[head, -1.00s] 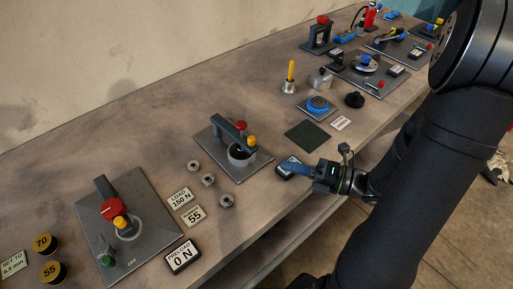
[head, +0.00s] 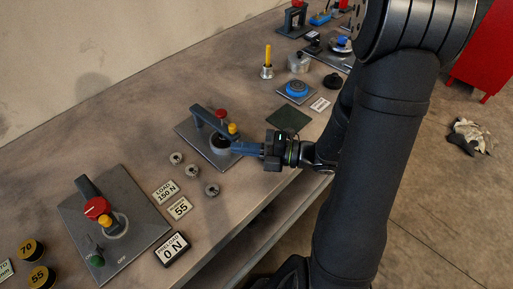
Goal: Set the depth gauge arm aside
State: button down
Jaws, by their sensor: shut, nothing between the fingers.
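The fingers hide the plate's right corner.
Several small metal pieces (head: 195,170) and the cards "LOAD 150 N" (head: 166,191) and "55" (head: 180,208) lie in front. A dark green mat (head: 288,119) lies beyond my gripper. A second plate (head: 140,222) with a red knob stands at lower left.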

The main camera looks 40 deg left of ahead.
aim_at(232, 131)
jog(key=a, duration=0.1)
jog(key=w+a, duration=0.1)
jog(key=a, duration=0.2)
jog(key=shift+w, duration=0.4)
jog(key=shift+d, duration=0.1)
jog(key=shift+w, duration=0.1)
jog(key=shift+w, duration=0.75)
jog(key=w+a, duration=0.4)
jog(key=w, duration=0.6)
jog(key=w+a+n+g+h, duration=0.3)
jog(key=w+a, duration=0.4)
jog(key=a, duration=0.6)
jog(key=shift+w+g+h, duration=0.15)
jog(key=shift+g+h, duration=0.15)
